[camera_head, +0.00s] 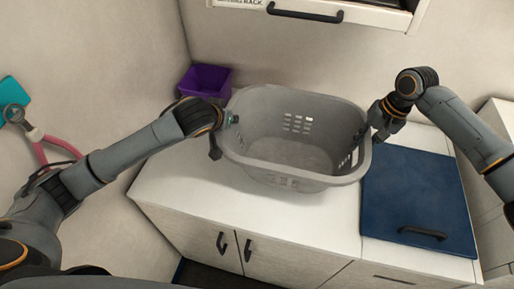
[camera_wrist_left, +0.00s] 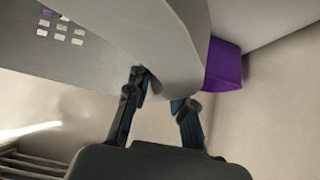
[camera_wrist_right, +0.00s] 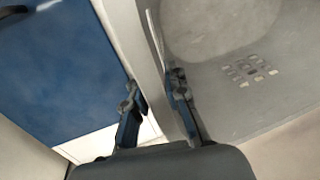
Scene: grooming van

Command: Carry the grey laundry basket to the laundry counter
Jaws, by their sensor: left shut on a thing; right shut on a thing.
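The grey laundry basket (camera_head: 262,168) is upright and empty, over the white counter (camera_head: 180,197); I cannot tell whether its base touches the top. My left gripper (camera_head: 222,133) is shut on its left rim. In the left wrist view the fingers (camera_wrist_left: 160,98) pinch the basket wall (camera_wrist_left: 110,50). My right gripper (camera_head: 368,142) is shut on the right rim. In the right wrist view the fingers (camera_wrist_right: 152,95) straddle the rim, with the basket's inside (camera_wrist_right: 240,100) on the right. The basket hides part of the counter behind and below it.
A purple bin (camera_head: 205,80) stands at the counter's back left, close to the basket. A blue lid with a dark handle (camera_head: 415,200) lies right of the basket. A drying rack unit (camera_head: 330,12) is on the wall above. Pink and teal items (camera_head: 55,147) hang at left.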

